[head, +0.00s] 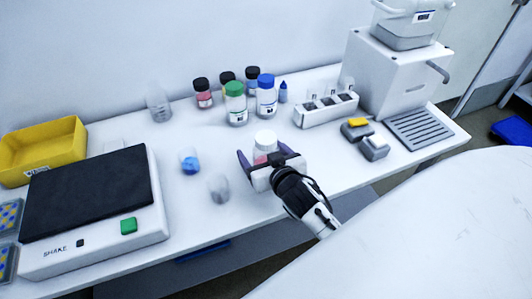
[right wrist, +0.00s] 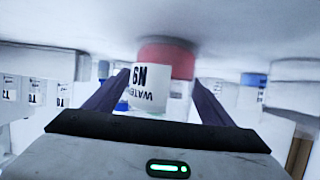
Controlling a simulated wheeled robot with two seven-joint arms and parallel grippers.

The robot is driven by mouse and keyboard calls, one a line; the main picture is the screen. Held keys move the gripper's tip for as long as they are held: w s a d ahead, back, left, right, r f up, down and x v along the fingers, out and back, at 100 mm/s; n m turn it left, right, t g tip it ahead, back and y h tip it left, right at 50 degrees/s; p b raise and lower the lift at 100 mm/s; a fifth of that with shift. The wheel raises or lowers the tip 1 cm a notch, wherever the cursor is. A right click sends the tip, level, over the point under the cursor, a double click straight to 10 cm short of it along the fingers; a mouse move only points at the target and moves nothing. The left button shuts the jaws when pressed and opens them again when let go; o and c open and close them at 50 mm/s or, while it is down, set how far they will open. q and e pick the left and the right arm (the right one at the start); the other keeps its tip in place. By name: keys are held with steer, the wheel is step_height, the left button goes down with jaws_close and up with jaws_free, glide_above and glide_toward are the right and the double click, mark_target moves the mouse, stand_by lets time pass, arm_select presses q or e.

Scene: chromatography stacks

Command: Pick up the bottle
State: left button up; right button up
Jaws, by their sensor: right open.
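A bottle with a white cap and pinkish-red contents (head: 265,139) stands on the white bench in the middle of the head view. In the right wrist view the bottle (right wrist: 158,88) appears upside down, with a white label reading "WATER" and a red band. My right gripper (head: 262,158) is open, with its dark purple fingers on either side of the bottle. In the right wrist view small gaps seem to show between the fingers and the bottle, but contact is hard to judge. My left gripper is not in view.
Several capped bottles, including a green-capped one (head: 236,104) and a blue-capped one (head: 266,97), stand behind. A blue-filled beaker (head: 189,162) and clear beaker (head: 220,189) are left of the gripper. A shaker (head: 137,250) is further left; a white rack (head: 327,111) is right.

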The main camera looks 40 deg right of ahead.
steer(key=c, duration=1.3)
steer(key=shift+r, duration=0.15)
steer(key=shift+c, duration=0.9)
